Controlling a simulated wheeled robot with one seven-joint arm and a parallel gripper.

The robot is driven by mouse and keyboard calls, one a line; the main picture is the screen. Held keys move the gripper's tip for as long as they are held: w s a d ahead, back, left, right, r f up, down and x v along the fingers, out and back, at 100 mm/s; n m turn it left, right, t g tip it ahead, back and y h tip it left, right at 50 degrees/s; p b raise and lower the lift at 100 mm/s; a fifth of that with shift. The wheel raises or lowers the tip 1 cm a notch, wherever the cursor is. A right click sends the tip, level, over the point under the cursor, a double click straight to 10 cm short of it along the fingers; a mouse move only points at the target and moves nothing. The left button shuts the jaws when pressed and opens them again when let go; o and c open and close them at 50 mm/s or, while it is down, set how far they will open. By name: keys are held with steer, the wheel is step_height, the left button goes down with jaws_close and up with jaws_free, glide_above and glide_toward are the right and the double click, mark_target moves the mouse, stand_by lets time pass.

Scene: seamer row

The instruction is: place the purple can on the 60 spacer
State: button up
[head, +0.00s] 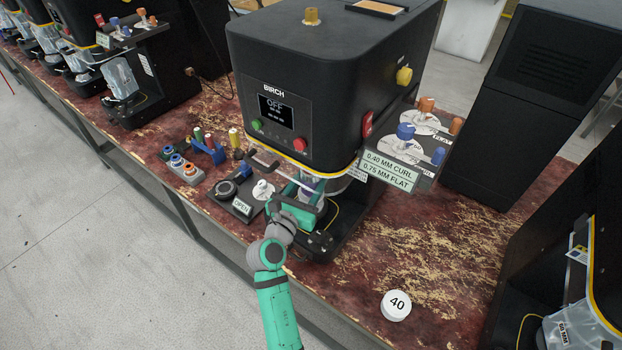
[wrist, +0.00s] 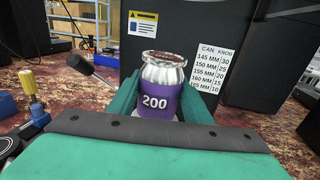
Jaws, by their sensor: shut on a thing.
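The purple can (wrist: 158,103), marked 200, has a silver neck and a dark reddish top. It stands upright between the green fingers of my gripper (wrist: 162,88) in the wrist view. My gripper (head: 308,193) is shut on it. In the head view my gripper is at the lower front of the BIRCH machine (head: 300,90), and I cannot make out the can there. A white round spacer marked 40 (head: 397,305) lies on the bench at the lower right. I cannot make out a spacer marked 60; the can's underside is hidden in the wrist view.
An OPEN sign (head: 241,207) and a small lever stand left of my gripper. A knob panel reads 0.40 MM CURL and 0.75 MM FLAT (head: 388,170). A can and knob chart (wrist: 213,68) is behind the can. The bench (head: 440,250) is clear around the 40 spacer.

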steer(key=o, duration=1)
steer(key=shift+f, duration=0.1)
